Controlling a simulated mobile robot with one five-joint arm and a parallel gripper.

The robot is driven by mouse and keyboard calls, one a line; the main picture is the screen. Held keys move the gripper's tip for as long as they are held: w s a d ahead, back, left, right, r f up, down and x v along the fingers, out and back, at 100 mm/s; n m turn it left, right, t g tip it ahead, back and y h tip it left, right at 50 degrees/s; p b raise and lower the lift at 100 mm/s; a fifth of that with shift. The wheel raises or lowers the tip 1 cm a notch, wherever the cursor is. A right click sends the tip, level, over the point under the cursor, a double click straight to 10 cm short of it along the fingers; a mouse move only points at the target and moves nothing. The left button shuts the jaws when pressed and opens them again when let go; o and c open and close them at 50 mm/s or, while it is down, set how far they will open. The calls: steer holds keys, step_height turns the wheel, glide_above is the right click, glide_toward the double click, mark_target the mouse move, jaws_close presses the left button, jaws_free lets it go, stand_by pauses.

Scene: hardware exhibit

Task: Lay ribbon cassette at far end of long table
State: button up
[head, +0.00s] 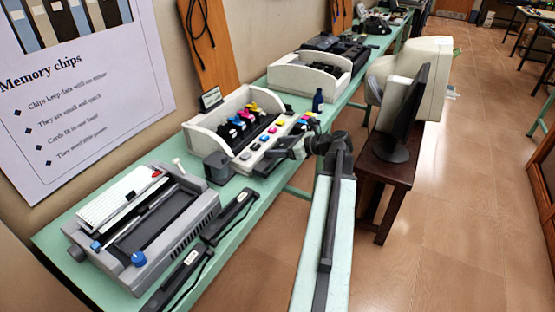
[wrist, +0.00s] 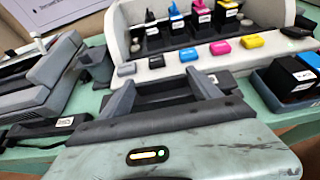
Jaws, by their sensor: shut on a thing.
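My gripper (head: 287,152) is over the green long table (head: 62,240), in front of the white ink-cartridge stand. In the wrist view my gripper (wrist: 168,90) is shut on a flat dark piece with a small white label, which appears to be the ribbon cassette (wrist: 158,90). Part of it is hidden by the fingers. In the head view the held piece is hard to separate from the dark gripper. The long table runs away toward the top right, where its far part holds dark equipment.
A white stand (head: 190,135) of colored cartridges is just behind my gripper. A grey machine (head: 150,240) and dark labelled bars (head: 182,278) lie at the near end. A small blue-black bottle (head: 318,101) stands beyond. A monitor (head: 408,115) on a brown table (head: 402,172) is right.

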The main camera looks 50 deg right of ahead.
step_height(320, 180, down, 3)
steer(key=shift+f+b, duration=0.15)
steer(key=shift+b, duration=0.95)
steer(key=shift+r+p, duration=0.25)
steer(key=shift+p, duration=0.05)
steer(key=shift+f, duration=0.2)
steer(key=o, duration=1.4)
steer(key=shift+r, duration=0.15)
steer(key=shift+s+r, duration=0.15)
steer(key=shift+r, duration=0.1)
steer(key=shift+p+v, duration=2.25)
steer(key=shift+v, duration=3.55)
steer(key=shift+f, duration=0.15)
